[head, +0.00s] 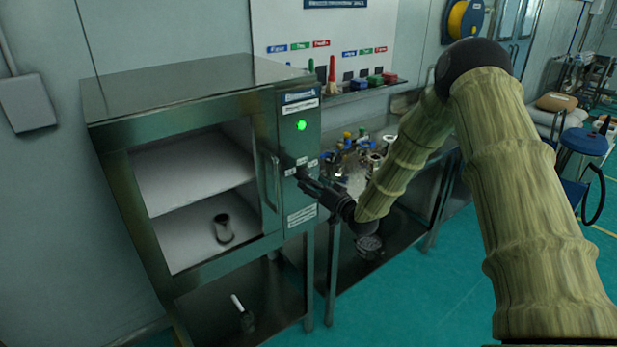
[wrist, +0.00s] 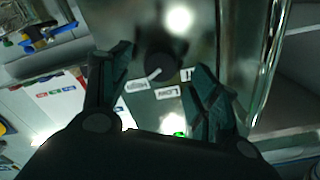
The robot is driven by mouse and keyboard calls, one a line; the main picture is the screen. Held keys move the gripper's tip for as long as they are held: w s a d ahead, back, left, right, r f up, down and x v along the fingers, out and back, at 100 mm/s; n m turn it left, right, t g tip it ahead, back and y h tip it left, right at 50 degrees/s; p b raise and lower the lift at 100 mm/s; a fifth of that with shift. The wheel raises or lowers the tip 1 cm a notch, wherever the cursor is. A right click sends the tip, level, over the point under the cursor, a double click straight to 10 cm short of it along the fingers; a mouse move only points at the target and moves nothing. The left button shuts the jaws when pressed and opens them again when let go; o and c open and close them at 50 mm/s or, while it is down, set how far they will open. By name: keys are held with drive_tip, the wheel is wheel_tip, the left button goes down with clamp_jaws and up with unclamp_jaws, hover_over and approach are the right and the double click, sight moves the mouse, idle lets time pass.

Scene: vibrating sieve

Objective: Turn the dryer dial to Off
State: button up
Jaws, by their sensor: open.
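The dryer (head: 185,95) is a metal cabinet at the left of the head view, with an open or see-through front showing two shelf levels. Its control panel (head: 302,215) is on the right side of the front. The dark round dial (wrist: 160,68) shows in the wrist view with a pale pointer line, near white labels (wrist: 168,92), one reading like "Low" and one like "High". My gripper (wrist: 160,70) is open, its two fingers on either side of the dial. Whether they touch it I cannot tell. In the head view my gripper (head: 306,181) hides the dial.
A green lamp (head: 301,126) glows on the panel above the labels. A vertical door handle (head: 269,183) stands just left of the panel. A dark cup-like container (head: 223,228) sits inside the dryer. A cluttered bench (head: 380,150) is to the right.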

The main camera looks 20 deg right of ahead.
drive_tip(key=shift+p+x, duration=0.4)
drive_tip(key=shift+x, duration=1.05)
drive_tip(key=c, duration=1)
